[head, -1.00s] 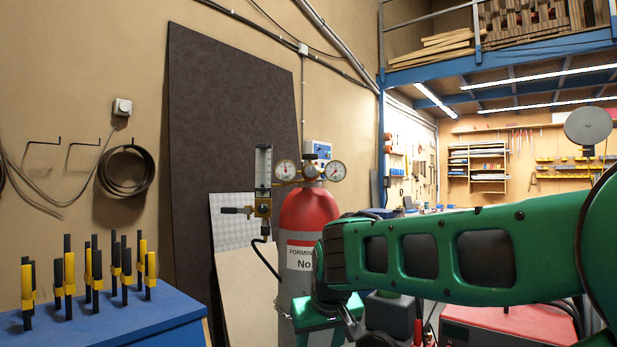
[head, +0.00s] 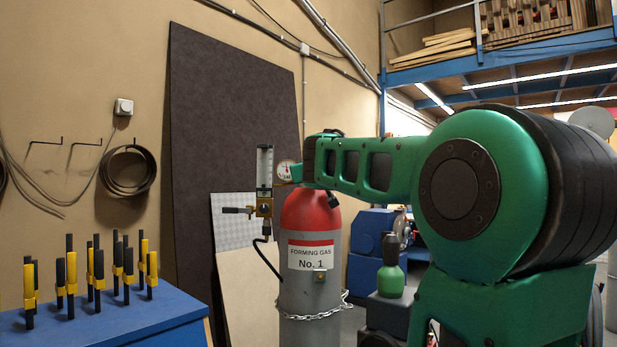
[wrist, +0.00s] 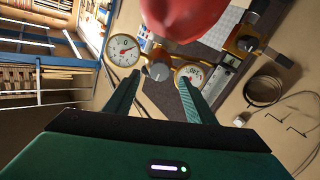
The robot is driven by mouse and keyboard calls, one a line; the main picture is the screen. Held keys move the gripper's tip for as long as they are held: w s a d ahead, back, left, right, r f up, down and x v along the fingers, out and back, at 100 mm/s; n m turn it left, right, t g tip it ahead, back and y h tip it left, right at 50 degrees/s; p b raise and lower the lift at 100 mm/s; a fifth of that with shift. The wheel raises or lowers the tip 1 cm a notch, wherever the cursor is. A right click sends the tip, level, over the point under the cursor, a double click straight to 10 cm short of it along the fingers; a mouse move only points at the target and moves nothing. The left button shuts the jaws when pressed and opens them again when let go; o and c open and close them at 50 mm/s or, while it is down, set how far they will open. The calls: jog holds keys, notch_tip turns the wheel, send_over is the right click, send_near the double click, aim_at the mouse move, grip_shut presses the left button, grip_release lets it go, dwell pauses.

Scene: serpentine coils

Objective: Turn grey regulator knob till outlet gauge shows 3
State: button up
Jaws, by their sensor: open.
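In the wrist view, the grey regulator knob (wrist: 158,70) sits on the brass regulator between two round white gauges. One gauge (wrist: 122,49) is on the left with a red needle, the other gauge (wrist: 191,76) on the right, partly behind a fingertip. My gripper (wrist: 159,86) is open, its two fingers pointing at the regulator with the knob in view between their tips. I cannot tell how far apart they are in depth. In the head view only one gauge (head: 284,172) shows; my arm hides the knob and other gauge. Its reading is too small to tell.
The red-topped gas cylinder (head: 311,213) is chained upright below the regulator and also shows in the wrist view (wrist: 184,16). A flowmeter (head: 264,168) with a hose stands left of it. A blue bench (head: 130,325) with clamps is at lower left.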

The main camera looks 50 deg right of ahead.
jog(key=shift+x, duration=2.85)
jog(key=c, duration=1)
